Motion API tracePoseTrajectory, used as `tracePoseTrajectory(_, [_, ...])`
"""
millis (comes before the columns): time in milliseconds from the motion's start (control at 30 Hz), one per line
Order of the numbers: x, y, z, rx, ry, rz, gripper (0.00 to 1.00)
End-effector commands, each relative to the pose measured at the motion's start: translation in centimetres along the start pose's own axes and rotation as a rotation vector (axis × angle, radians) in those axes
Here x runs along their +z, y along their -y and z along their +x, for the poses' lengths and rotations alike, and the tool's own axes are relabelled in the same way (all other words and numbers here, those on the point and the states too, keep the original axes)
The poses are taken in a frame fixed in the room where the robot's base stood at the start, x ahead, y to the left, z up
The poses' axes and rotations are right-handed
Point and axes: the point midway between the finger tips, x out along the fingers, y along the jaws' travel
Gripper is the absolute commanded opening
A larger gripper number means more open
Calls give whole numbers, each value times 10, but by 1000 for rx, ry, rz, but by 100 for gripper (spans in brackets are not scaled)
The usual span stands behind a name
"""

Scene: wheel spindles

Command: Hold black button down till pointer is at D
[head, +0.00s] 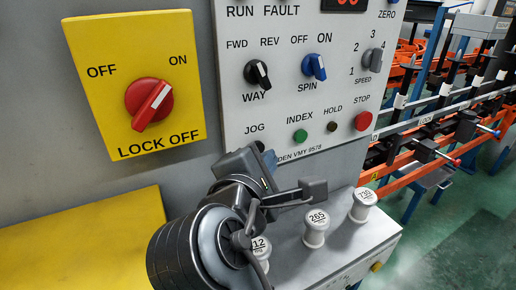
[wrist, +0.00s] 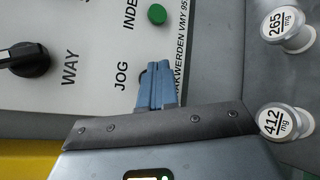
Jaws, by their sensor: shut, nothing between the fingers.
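The black button (head: 260,146) sits under the word JOG on the light panel, mostly hidden behind my gripper in the head view. In the wrist view only a dark edge of the black button (wrist: 143,75) shows beside the fingertips. My gripper (head: 268,160) is shut and empty, its blue fingers pointing at the panel. In the wrist view the fingertips (wrist: 158,67) overlap the button. I cannot tell whether they touch or press it. No pointer with a D mark is in view.
The panel also carries a green INDEX button (head: 300,136), dark HOLD button (head: 332,126), red STOP button (head: 363,121) and WAY knob (head: 257,73). A yellow lock-off plate (head: 90,60) is left. White labelled weights (head: 316,232) stand on the ledge below.

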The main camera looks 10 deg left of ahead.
Motion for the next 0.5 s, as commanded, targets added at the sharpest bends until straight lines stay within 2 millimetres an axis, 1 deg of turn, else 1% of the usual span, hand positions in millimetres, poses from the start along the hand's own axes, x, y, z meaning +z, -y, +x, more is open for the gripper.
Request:
tracePoseTrajectory(233, [-2, -5, 4, 0, 0, -1, 0])
tracePoseTrajectory(500, [-4, -5, 6, 1, 0, 0, 0])
